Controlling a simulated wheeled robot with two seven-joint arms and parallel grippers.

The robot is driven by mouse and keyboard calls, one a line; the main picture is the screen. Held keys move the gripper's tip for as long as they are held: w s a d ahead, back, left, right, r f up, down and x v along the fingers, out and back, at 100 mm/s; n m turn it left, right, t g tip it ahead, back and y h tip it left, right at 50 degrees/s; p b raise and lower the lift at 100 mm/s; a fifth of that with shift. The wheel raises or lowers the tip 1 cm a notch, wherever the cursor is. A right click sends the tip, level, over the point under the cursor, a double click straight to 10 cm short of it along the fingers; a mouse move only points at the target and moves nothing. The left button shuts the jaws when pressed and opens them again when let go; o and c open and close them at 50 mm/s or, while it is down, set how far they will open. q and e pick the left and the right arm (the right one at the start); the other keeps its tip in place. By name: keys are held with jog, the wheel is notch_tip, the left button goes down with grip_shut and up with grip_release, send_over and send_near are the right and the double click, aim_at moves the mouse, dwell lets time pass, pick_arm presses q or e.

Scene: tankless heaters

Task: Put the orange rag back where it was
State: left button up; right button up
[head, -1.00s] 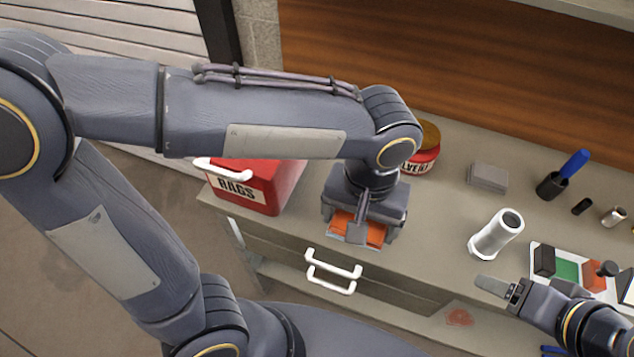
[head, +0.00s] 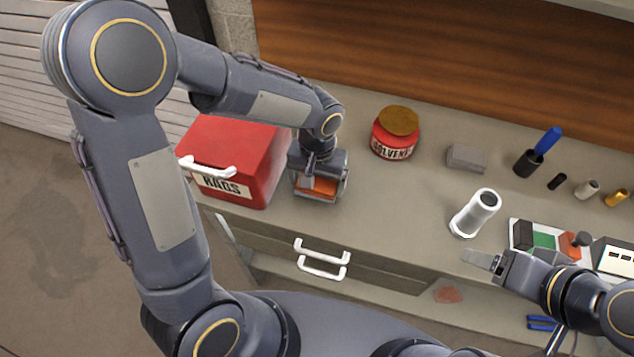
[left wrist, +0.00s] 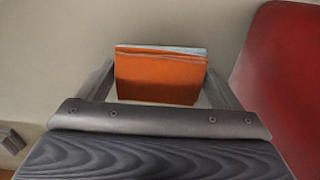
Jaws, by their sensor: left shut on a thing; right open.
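The orange rag (head: 316,189) is a folded block between the fingers of my left gripper (head: 318,194), beside the red bin on the counter. It also shows in the left wrist view (left wrist: 160,76), orange with a pale edge, with a finger on each side. I cannot tell whether the rag touches the counter. The red bin (head: 258,157) labelled RAGS stands just left of the gripper, with a white handle on its front; its red side shows at the right of the left wrist view (left wrist: 285,80). My right gripper (head: 482,262) is open and empty near the counter's front edge.
A red solvent can (head: 394,140) stands right of the left gripper, with a grey block (head: 466,158) beyond it. White drawer handles (head: 322,258) stick out below the counter. Bare counter lies between can and cylinder.

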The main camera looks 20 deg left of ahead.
aim_at(317, 182)
pick_arm(q)
jog(key=shift+f, duration=0.75)
jog(key=shift+f, duration=0.25)
jog(key=o, duration=0.9)
jog(key=shift+c, duration=0.2)
notch_tip(317, 182, up, 12)
jog(key=shift+r, duration=0.25)
